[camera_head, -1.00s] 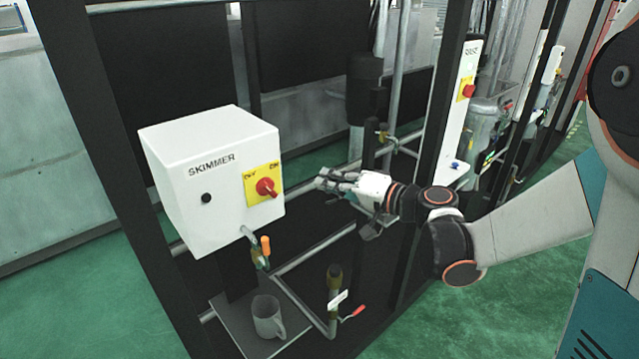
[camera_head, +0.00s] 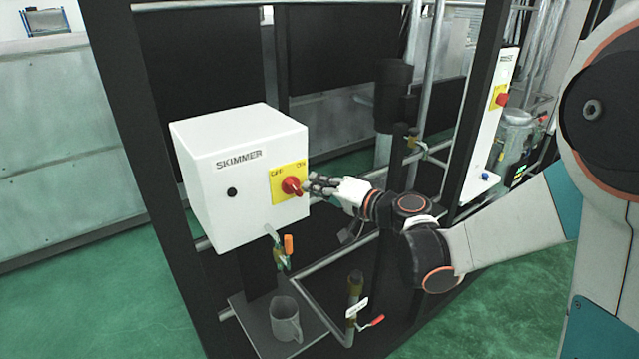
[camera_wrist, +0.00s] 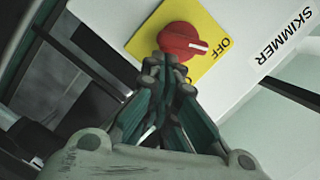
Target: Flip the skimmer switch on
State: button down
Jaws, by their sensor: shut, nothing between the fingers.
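The white skimmer box (camera_head: 225,205) stands on a post at the left of the head view, with SKIMMER printed on its front. Its red rotary switch (camera_head: 291,186) sits on a yellow plate (camera_head: 284,172) marked OFF and ON. In the wrist view the red switch (camera_wrist: 180,40) has a white mark on the side toward the OFF label (camera_wrist: 225,42). My gripper (camera_head: 311,183) is at the right side of the switch, fingers shut and empty. In the wrist view the fingertips (camera_wrist: 168,66) overlap the knob's edge; I cannot tell whether they touch it.
Below the box are a valve with an orange handle (camera_head: 289,244), a grey mug (camera_head: 285,320) on a plate, and a pipe valve with a red lever (camera_head: 371,322). Dark frame posts (camera_head: 480,110) stand behind my arm. Another white box (camera_head: 488,130) is further right.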

jog(key=shift+f+m+y+b, duration=0.4)
jog(key=shift+f+m+b, duration=0.25)
jog(key=shift+m+b, duration=0.65)
jog(key=shift+f+m, duration=0.15)
jog(key=shift+m, duration=0.15)
jog(key=shift+f+m+b, duration=0.1)
jog(key=shift+m+b, duration=0.2)
jog(key=shift+b, duration=0.1)
jog(key=shift+s+a+f+m+t+y+b, duration=0.1)
jog(key=shift+f+m+t+y+b, duration=0.15)
jog(key=shift+m+b, duration=0.45)
jog(key=shift+s+a+f+m+t+y+b, duration=0.15)
jog(key=shift+f+m+b, duration=0.2)
jog(key=shift+m, duration=0.55)
dwell(0.7)
jog(key=shift+f+b, duration=0.1)
jog(key=shift+b, duration=0.2)
dwell(0.6)
jog(key=shift+w, duration=0.15)
dwell(1.1)
